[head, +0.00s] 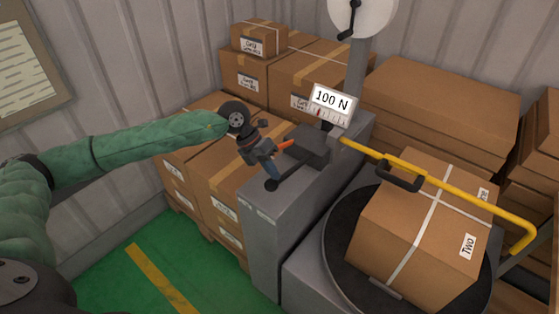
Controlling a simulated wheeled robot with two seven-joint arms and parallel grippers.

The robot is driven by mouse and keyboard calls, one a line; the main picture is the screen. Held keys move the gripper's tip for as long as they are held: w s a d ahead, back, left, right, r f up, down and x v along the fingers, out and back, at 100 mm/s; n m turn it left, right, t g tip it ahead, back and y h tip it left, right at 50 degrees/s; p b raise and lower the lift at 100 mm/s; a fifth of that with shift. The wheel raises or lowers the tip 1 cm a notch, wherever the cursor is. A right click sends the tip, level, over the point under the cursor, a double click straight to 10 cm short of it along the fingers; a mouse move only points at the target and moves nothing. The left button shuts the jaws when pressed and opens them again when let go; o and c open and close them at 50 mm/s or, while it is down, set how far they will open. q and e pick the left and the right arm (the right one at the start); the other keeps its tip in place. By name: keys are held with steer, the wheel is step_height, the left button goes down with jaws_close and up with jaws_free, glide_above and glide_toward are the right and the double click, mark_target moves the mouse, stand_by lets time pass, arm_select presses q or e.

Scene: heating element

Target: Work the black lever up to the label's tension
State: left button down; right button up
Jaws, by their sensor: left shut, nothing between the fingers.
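A black lever (291,175) juts from the dark box on top of the grey machine, its round knob end low and to the left. My left gripper (272,176) is shut and empty, its fingertips close to the knob end of the lever. I cannot tell whether they touch it. A white label (331,98) reading "100 N" stands above the dark box. A small scale with a red mark shows under the number; its exact reading is too small to tell. My right gripper is not in view.
A strapped carton (420,240) stands on the black turntable (338,235) at the right, with a yellow bar (440,185) across it. Stacked cartons (212,165) stand behind and left of the machine. Open green floor (135,280) lies at the lower left.

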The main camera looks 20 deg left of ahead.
arm_select(q)
steer(key=shift+w, duration=0.1)
steer(key=shift+w+d+r+p, duration=0.15)
steer(key=shift+w+r, duration=0.15)
steer(key=shift+r, duration=0.3)
steer(key=shift+w+d+r+p, duration=0.1)
steer(key=shift+w+r+p, duration=0.1)
steer(key=shift+w+r, duration=0.25)
steer(key=shift+w+d+r+p, duration=0.15)
steer(key=shift+w+r, duration=0.05)
steer(key=shift+r, duration=0.5)
steer(key=shift+w+d+r+p, duration=0.15)
steer(key=shift+w+r, duration=0.1)
steer(key=shift+r, duration=0.35)
steer(key=shift+w+r+p, duration=0.1)
steer(key=shift+w+r, duration=0.15)
steer(key=shift+r, duration=0.35)
steer(key=shift+w+d+r+p, duration=0.15)
steer(key=shift+w+r, duration=0.1)
steer(key=shift+r, duration=0.35)
steer(key=shift+r, duration=0.1)
steer(key=r, duration=0.1)
steer(key=w+r, duration=0.1)
steer(key=r, duration=0.1)
steer(key=w+r+p, duration=0.1)
steer(key=shift+d+r, duration=0.15)
steer(key=shift+d, duration=0.15)
steer(key=shift+s, duration=0.1)
